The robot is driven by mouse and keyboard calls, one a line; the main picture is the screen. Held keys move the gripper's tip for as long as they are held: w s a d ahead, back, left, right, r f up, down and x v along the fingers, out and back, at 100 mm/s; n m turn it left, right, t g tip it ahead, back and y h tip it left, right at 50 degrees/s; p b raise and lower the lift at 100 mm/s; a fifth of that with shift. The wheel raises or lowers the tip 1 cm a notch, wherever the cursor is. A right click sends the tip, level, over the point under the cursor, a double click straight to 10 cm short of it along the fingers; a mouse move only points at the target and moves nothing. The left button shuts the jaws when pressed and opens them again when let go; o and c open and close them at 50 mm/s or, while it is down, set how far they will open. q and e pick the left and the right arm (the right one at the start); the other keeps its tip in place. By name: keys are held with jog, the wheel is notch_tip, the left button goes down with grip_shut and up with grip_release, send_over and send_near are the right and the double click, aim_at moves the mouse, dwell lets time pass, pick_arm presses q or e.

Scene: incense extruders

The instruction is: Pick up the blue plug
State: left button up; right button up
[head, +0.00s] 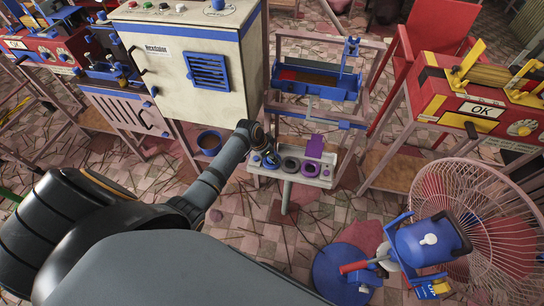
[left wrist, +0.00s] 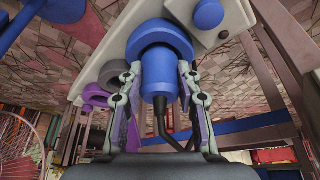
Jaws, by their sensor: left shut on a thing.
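The blue plug (left wrist: 160,82) has a wide round flange and a narrower cylinder. In the left wrist view it sits between the two fingers of my left gripper (left wrist: 158,100), which is shut on its cylinder. The flange lies against or very near the pale tray (left wrist: 128,22); I cannot tell whether it touches. In the head view my left gripper (head: 262,152) is at the left part of the tray (head: 318,183) and hides much of the plug. My right gripper is not in view.
On the tray beside the plug are a dark grey ring (head: 290,165) and a purple ring (head: 311,168), with a purple plate (head: 315,146) behind. A white cabinet (head: 170,60) stands left, a red machine (head: 470,105) right, a fan (head: 480,215) in front right.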

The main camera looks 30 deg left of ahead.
pick_arm(q)
notch_tip(320, 180, up, 3)
jog(key=shift+r+p, duration=0.1)
jog(key=shift+p, duration=0.2)
jog(key=s+d+r+p, duration=0.1)
jog(key=s+d+r, duration=0.8)
jog(key=s, duration=0.1)
jog(key=shift+d+r+p, duration=0.4)
